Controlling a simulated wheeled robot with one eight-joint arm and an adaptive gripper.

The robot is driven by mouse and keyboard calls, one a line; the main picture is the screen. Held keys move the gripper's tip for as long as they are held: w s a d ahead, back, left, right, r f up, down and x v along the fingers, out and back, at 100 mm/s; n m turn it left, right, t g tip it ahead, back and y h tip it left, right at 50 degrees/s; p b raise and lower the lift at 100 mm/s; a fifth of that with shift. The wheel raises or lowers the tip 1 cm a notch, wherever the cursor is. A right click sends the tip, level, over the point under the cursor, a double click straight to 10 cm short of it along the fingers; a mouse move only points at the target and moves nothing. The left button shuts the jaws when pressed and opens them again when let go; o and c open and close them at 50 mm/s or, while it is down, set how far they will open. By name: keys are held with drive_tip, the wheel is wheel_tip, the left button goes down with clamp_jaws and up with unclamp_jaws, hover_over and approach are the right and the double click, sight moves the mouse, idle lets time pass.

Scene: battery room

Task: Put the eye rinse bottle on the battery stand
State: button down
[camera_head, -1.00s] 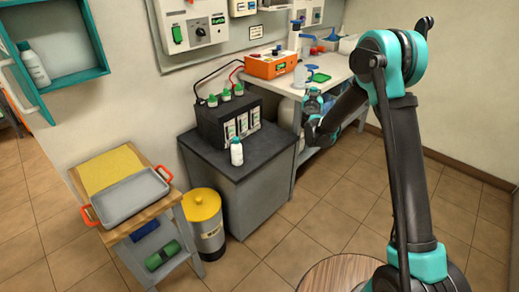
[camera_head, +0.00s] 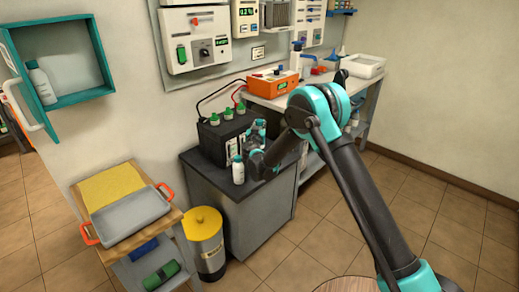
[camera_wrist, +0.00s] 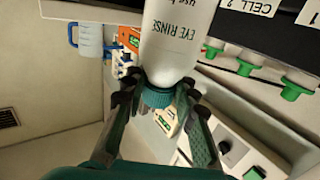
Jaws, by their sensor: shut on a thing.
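The eye rinse bottle (camera_wrist: 178,42) is white with a teal cap and dark lettering. In the wrist view, my gripper (camera_wrist: 156,98) is shut on it around the cap end. The bottle's far end is cut off by the frame edge. In the head view, my gripper (camera_head: 254,146) is over the battery stand, close to the battery. A small white bottle (camera_head: 238,173) stands upright on the front of the battery stand (camera_head: 212,173), just left of my gripper. I cannot tell whether it is the gripped bottle.
A black battery (camera_head: 214,143) with green caps fills the stand's back. An orange charger (camera_head: 272,84) sits on the workbench at right. Another white bottle (camera_head: 42,86) is in the teal wall cabinet (camera_head: 80,97).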

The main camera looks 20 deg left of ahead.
wheel_tip(320, 180, down, 12)
drive_tip(key=shift+f, duration=0.1)
idle(0.4)
drive_tip(key=shift+f, duration=0.1)
drive_tip(key=c, duration=1.2)
unclamp_jaws()
drive_tip(key=shift+s, duration=0.1)
drive_tip(key=v, duration=1.2)
